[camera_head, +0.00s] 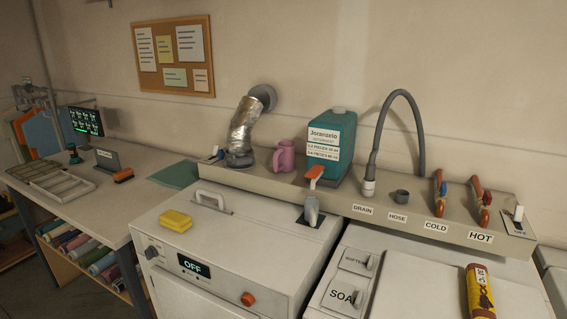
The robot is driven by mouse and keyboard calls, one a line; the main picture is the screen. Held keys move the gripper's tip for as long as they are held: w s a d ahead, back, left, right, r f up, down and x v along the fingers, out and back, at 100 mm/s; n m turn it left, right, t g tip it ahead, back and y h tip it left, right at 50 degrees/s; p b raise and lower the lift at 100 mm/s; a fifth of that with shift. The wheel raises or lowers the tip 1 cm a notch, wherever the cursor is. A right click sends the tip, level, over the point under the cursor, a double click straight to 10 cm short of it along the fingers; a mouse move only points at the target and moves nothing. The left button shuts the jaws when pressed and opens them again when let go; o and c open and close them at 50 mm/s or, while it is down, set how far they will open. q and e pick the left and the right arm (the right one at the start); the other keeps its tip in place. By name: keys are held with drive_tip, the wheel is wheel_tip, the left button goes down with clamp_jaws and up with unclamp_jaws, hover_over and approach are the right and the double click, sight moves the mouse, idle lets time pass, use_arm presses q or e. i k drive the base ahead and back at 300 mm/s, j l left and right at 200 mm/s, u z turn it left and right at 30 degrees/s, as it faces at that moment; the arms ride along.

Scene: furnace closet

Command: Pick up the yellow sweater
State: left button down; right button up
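A small folded yellow block (176,221) lies on the white top of the machine at the front centre-left, left of the lid handle. It is the only plain yellow, cloth-like thing I see; it could be the folded yellow sweater or a sponge, and I cannot tell which. Nothing touches it from above. Neither of my grippers shows in the head view.
The machine (246,240) has a raised handle (212,199) and a lever (312,211). Behind it a ledge holds a pink jug (284,157), a teal detergent container (331,146) and a hose. A yellow-red tube (480,292) lies at right.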

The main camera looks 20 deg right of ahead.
sight(480, 300)
drive_tip(key=z, duration=2)
drive_tip(key=j+z, duration=0.25)
drive_tip(key=j, duration=0.15)
drive_tip(key=k+j+z, duration=0.15)
drive_tip(key=j+z, duration=0.15)
drive_tip(key=k+j+z, duration=0.25)
drive_tip(key=j, duration=0.25)
drive_tip(key=i+j, duration=0.05)
drive_tip(key=i, duration=0.05)
